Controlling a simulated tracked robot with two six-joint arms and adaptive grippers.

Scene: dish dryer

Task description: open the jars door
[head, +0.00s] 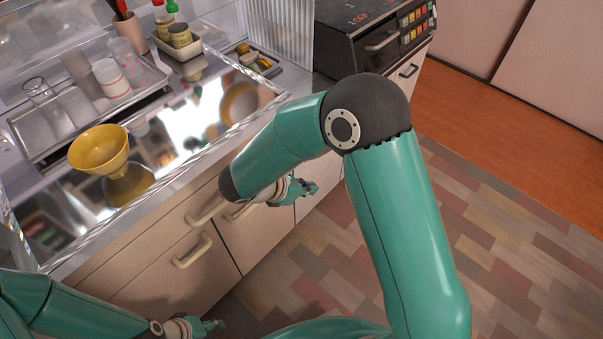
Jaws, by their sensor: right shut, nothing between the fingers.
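Beige cabinet doors line the front below the counter. The left door (150,285) has a cream handle (192,251), and the door to its right (258,240) has one near its top, partly behind my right arm. The doors in sight look closed. No label shows which is the jars door. My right gripper (309,189) is shut and empty, in front of the cabinet fronts to the right of these handles; I cannot tell whether it touches them. My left gripper (214,326) is low at the bottom edge, apart from the handles; its fingers are too small to read.
A yellow bowl (99,149) stands on the shiny counter. A tray with glasses (110,78) and a holder with small jars (180,36) stand behind. The tiled floor (520,245) is clear on the right.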

